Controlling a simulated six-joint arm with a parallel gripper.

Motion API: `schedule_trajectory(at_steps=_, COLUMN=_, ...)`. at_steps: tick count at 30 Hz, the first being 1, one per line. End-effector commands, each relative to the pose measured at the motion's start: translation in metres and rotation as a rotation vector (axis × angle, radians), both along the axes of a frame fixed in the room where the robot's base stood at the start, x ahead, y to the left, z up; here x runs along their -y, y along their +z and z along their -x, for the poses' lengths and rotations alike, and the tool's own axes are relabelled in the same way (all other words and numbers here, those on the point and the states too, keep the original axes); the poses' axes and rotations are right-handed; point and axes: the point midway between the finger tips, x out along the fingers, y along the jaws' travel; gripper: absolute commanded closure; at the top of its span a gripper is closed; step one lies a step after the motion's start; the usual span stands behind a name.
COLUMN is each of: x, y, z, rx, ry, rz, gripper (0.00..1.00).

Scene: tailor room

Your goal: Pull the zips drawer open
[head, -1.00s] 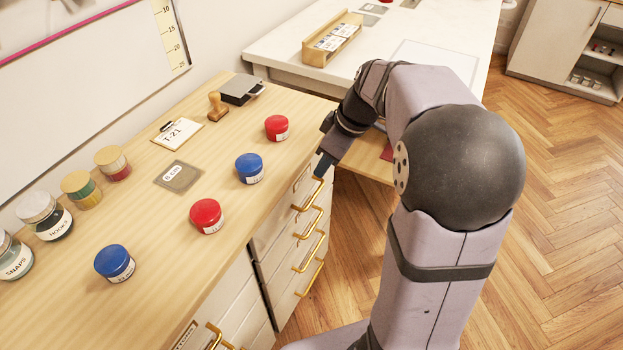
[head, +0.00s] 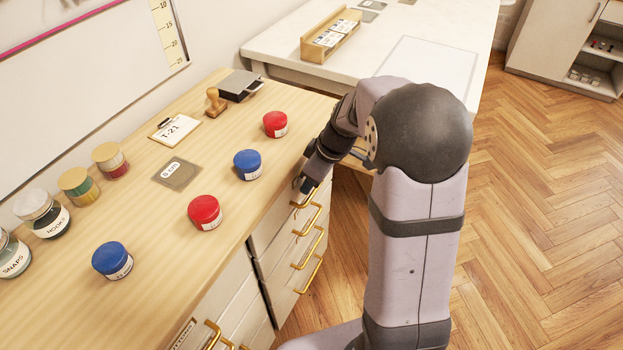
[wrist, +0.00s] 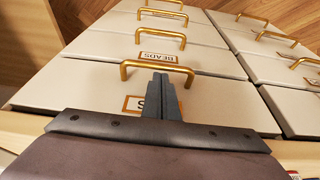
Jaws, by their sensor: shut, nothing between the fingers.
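The top drawer front (wrist: 215,92) of the near column in the wrist view carries a label (wrist: 132,103). My fingers hide most of it and only a final S reads, so I cannot confirm its full word. Its brass handle (wrist: 158,65) also shows in the head view (head: 311,192). The drawer looks closed. My gripper (wrist: 161,78) is shut and empty, its tips close to the middle of the bar. I cannot tell whether they touch it or sit behind it. In the head view my gripper (head: 304,186) is at the cabinet's top edge.
The drawer below bears a BEADS label (wrist: 156,58); more handled drawers lie beyond and in a second column. On the wooden worktop (head: 150,225) stand red jars (head: 205,213), blue jars (head: 113,262) and a stamp (head: 215,102). Floor (head: 540,200) right of my arm is clear.

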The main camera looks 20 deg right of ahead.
Motion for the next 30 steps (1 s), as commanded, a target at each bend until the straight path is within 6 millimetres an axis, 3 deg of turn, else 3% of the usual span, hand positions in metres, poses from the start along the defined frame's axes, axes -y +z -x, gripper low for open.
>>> schedule_trajectory(at_steps=17, x=0.009, y=-0.002, z=0.008, rx=0.000, ry=-0.002, rz=0.000, gripper=1.00)
schedule_trajectory(at_steps=23, x=0.031, y=-0.004, z=0.030, rx=0.001, ry=-0.006, rz=0.001, gripper=1.00)
schedule_trajectory(at_steps=30, x=0.075, y=-0.004, z=0.073, rx=0.002, ry=-0.010, rz=0.000, gripper=1.00)
